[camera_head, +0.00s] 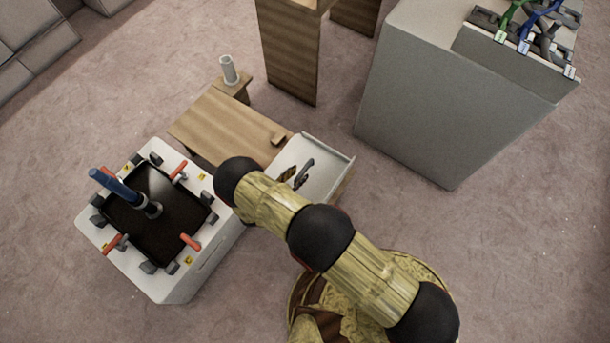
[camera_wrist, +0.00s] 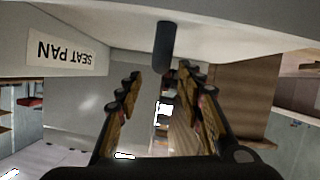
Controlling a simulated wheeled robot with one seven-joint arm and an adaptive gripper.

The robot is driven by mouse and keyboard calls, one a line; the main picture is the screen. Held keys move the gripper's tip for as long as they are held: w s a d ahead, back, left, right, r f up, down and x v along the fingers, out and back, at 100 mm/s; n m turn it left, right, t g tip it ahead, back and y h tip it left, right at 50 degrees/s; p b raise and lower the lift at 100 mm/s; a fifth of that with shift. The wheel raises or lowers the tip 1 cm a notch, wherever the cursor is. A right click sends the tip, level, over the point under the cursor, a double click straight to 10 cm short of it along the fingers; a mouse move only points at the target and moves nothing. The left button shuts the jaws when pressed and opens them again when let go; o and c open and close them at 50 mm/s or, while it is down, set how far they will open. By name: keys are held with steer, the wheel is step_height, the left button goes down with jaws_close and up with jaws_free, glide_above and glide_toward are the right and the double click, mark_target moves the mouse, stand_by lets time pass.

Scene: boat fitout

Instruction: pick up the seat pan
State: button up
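The seat pan (camera_head: 327,170) looks like the pale, shallow, tray-like piece at the right end of the wooden bench, beside my arm. In the wrist view its pale wall (camera_wrist: 112,32) carries an upside-down label reading SEAT PAN (camera_wrist: 66,54). A dark rounded handle (camera_wrist: 165,45) sticks out from this piece. My gripper (camera_wrist: 160,76) is open, its two padded fingers spread to either side of the line to the handle. No finger visibly touches it. In the head view my gripper (camera_head: 293,176) is small and partly hidden by my arm.
A white box (camera_head: 190,277) with a dark recess, red-handled clamps and a blue-handled post stands at left. The wooden bench (camera_head: 225,128) carries a pale cylinder (camera_head: 229,70). A large grey cabinet (camera_head: 440,105) stands at right. Carpet is clear at lower right.

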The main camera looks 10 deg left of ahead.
mark_target(300, 173)
steer(key=b+x, duration=0.1)
steer(key=x, duration=0.1)
steer(key=b+x, duration=0.1)
steer(key=x, duration=0.2)
steer(key=shift+s+a+f, duration=0.1)
steer(key=shift+s+f, duration=0.05)
steer(key=shift+f, duration=0.2)
steer(key=shift+r, duration=0.1)
steer(key=shift+c, duration=0.4)
jaws_close()
steer(key=shift+a, duration=0.1)
